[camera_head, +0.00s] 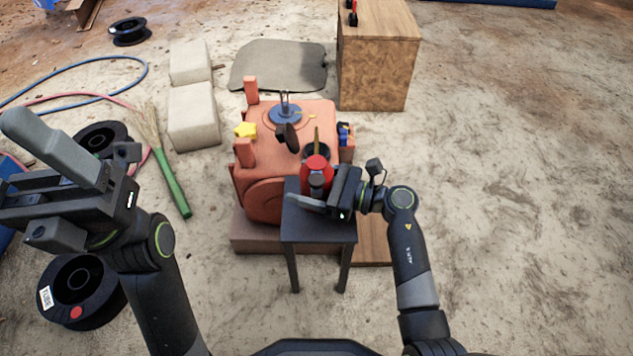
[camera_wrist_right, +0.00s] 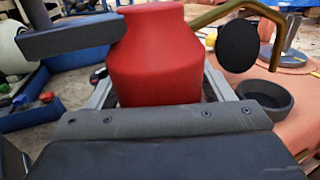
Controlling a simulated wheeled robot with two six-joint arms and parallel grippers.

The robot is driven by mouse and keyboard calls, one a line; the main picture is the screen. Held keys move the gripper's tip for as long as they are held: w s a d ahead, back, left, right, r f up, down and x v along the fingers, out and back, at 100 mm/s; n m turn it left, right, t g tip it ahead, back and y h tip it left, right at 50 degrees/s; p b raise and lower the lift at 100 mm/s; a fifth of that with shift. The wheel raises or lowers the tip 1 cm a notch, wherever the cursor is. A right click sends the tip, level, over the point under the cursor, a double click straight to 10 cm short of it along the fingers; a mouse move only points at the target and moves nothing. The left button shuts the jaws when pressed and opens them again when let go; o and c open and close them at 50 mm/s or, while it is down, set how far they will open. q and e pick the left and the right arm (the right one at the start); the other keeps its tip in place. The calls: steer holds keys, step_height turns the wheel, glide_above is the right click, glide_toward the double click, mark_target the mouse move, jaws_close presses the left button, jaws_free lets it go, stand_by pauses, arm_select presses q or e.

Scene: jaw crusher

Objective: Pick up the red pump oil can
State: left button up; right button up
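The red pump oil can (camera_head: 317,173) stands upright on a small dark stool (camera_head: 292,228) in front of the orange machine. My right gripper (camera_head: 315,198) reaches in from the right at the can. In the right wrist view the red can body (camera_wrist_right: 158,60) fills the middle, with a light grey finger on each side of it. Whether the fingers press on it I cannot tell. An olive-brown tube (camera_wrist_right: 232,12) shows at the can's upper right. My left gripper (camera_head: 50,190) is open and empty, raised at the left, far from the can.
A wooden box (camera_head: 378,65) is at the back. A broom (camera_head: 172,185), pale blocks (camera_head: 193,115) and black spools (camera_head: 82,290) lie left. The ground at right is clear.

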steer(key=c, duration=1)
steer(key=shift+r, duration=0.15)
